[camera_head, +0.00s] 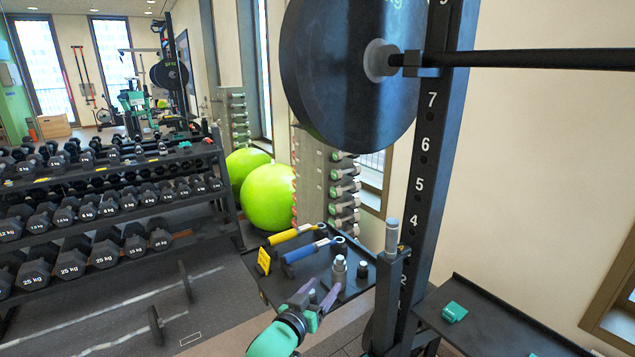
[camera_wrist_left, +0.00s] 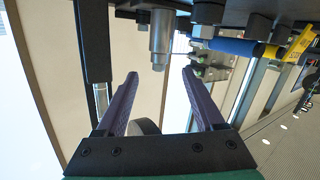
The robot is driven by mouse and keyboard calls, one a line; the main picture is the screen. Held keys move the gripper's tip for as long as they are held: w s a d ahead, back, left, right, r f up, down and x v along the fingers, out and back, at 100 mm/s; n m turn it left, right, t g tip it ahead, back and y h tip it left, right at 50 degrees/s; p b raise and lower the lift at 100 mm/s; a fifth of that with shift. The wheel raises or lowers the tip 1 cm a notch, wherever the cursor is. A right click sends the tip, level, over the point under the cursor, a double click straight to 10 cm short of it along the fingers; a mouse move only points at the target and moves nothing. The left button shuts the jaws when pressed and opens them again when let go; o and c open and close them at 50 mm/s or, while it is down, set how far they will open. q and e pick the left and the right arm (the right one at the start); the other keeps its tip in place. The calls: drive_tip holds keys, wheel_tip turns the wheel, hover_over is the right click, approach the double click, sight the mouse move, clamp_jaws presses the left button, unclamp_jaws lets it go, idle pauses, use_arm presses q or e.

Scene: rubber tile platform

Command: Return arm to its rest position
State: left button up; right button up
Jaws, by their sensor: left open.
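My left gripper (camera_head: 319,293) reaches in from the bottom of the head view, over the front part of a dark shelf. Its two purple fingers are spread apart, and they also show in the left wrist view (camera_wrist_left: 160,95). Nothing is held between them. A silver cylinder (camera_head: 339,272) stands on the shelf just beyond the fingers, and a metal cylinder also shows in the left wrist view (camera_wrist_left: 161,42), past the fingertips. Whether the fingers touch anything is hard to tell. My right gripper is not recognisable in either view.
The dark shelf (camera_head: 270,288) holds a yellow-handled tool (camera_head: 292,234), a blue-handled tool (camera_head: 305,250), a yellow sign (camera_head: 264,260) and a small dark piece (camera_head: 362,270). A numbered upright (camera_head: 426,150) with a barbell plate (camera_head: 345,70) stands close right. Dumbbell racks (camera_head: 100,200) fill the left.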

use_arm(q)
drive_tip(key=s+a+f+n+g+y, duration=0.2)
drive_tip(key=s+a+f+g+y, duration=0.3)
drive_tip(key=s+a+f, duration=0.75)
drive_tip(key=s+a+f+g+y, duration=0.1)
drive_tip(key=s+a+g, duration=0.2)
drive_tip(key=s+a, duration=0.5)
drive_tip(key=s+a+g+y, duration=0.1)
drive_tip(key=s+a+g, duration=0.25)
drive_tip(key=s, duration=0.75)
wheel_tip(320, 180, down, 21)
drive_tip(key=s, duration=0.2)
drive_tip(key=s+a+f+m+g, duration=0.1)
drive_tip(key=s+a+f+g, duration=0.1)
drive_tip(key=s+f, duration=1.4)
drive_tip(key=shift+s+a+y, duration=0.3)
drive_tip(key=shift+s+a, duration=0.15)
drive_tip(key=shift+a, duration=0.15)
